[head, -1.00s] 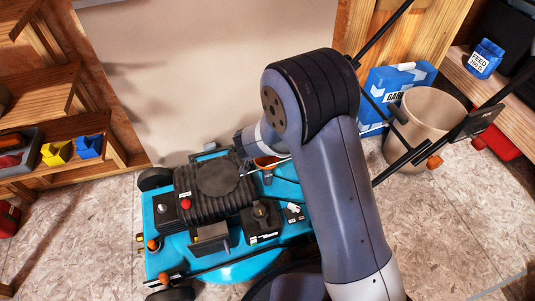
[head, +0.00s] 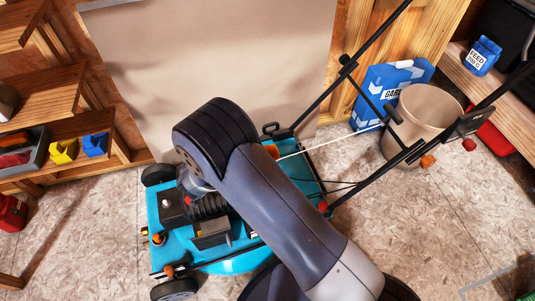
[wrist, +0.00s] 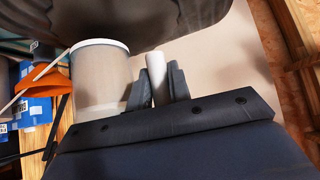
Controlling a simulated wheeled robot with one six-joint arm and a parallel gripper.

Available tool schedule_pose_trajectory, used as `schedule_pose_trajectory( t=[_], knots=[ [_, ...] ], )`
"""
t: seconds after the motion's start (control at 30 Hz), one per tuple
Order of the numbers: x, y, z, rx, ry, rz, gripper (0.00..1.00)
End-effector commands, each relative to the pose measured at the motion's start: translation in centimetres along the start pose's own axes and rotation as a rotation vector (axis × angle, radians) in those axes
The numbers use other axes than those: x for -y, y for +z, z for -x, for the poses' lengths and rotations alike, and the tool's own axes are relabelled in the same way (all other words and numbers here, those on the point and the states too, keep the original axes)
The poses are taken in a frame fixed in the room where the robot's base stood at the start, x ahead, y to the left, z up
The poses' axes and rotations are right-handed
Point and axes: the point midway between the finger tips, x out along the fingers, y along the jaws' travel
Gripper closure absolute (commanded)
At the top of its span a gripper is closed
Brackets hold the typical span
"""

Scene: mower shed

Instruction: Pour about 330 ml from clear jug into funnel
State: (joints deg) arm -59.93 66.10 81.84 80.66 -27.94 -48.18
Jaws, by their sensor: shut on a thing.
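In the wrist view my gripper (wrist: 156,88) is shut on the pale upright handle (wrist: 155,66) of the clear jug (wrist: 100,80). The jug is a see-through cylinder with a white rim, roughly upright, to the left of the fingers. Its liquid level cannot be told. An orange funnel (wrist: 45,80) shows farther left, apart from the jug. In the head view part of the orange funnel (head: 272,151) shows on the turquoise mower (head: 235,262), right of my arm's upper joint. My arm hides the gripper and jug there.
The mower's black handle bars (head: 365,92) slant up at the right. A beige bucket (head: 425,112) and a blue box (head: 380,92) stand behind them. Wooden shelves (head: 40,95) with yellow and blue bins are at the left. A large dark shape crosses the top of the wrist view.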

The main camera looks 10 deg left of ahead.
Motion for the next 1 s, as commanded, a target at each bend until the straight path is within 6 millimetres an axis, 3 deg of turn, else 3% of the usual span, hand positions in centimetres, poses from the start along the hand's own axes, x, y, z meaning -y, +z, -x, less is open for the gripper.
schedule_pose_trajectory(
  t=[0.43,1.0],
  knots=[
    [-0.3,-0.2,-0.1,0.003,-0.026,-0.028,1.00],
    [-2.4,-1.5,0.7,0.055,-0.212,-0.216,1.00]
  ],
)
